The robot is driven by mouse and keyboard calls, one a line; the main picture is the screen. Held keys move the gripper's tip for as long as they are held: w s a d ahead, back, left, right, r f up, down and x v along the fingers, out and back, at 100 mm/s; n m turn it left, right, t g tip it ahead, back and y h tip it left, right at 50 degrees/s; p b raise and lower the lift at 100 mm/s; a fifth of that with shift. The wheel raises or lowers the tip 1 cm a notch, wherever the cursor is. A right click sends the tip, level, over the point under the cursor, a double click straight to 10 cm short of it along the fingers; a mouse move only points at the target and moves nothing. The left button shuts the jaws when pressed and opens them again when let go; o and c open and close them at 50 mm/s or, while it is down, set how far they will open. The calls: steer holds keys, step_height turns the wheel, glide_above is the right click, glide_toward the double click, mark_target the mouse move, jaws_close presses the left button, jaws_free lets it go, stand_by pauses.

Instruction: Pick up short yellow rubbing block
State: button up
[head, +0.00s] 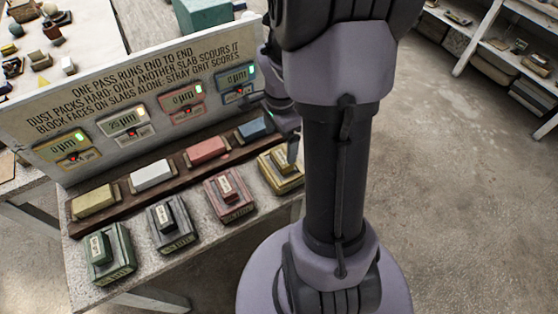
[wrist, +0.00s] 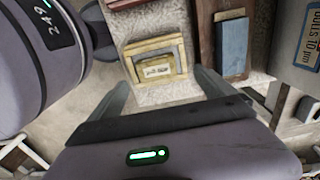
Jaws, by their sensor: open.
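A yellow block (head: 281,171) sits at the right end of the front row on the bench, partly hidden by my arm in the head view. In the wrist view it appears as a yellow, frame-like block (wrist: 135,48) with a smaller labelled yellow piece (wrist: 157,70) in it or on it; its label is too small to read. My gripper (wrist: 160,92) is open and empty, with its two fingers spread on either side of the block's near end in the picture. I cannot tell the gap in height.
Green (head: 109,257), dark grey (head: 172,228) and red (head: 229,196) blocks stand left in the front row. Behind them, yellow (head: 93,202), white (head: 151,174), red (head: 207,150) and blue (head: 252,129) slabs lie on a dark rail below a lettered panel (head: 150,90).

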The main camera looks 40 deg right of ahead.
mark_target(282, 157)
steer(key=f+b, duration=0.1)
steer(key=f, duration=0.1)
steer(key=f+b, duration=0.1)
steer(key=f, duration=0.4)
steer(key=shift+s+f+b, duration=0.2)
steer(key=shift+s+b, duration=0.15)
steer(key=shift+b, duration=0.05)
steer(key=shift+r, duration=0.1)
steer(key=c, duration=1.7)
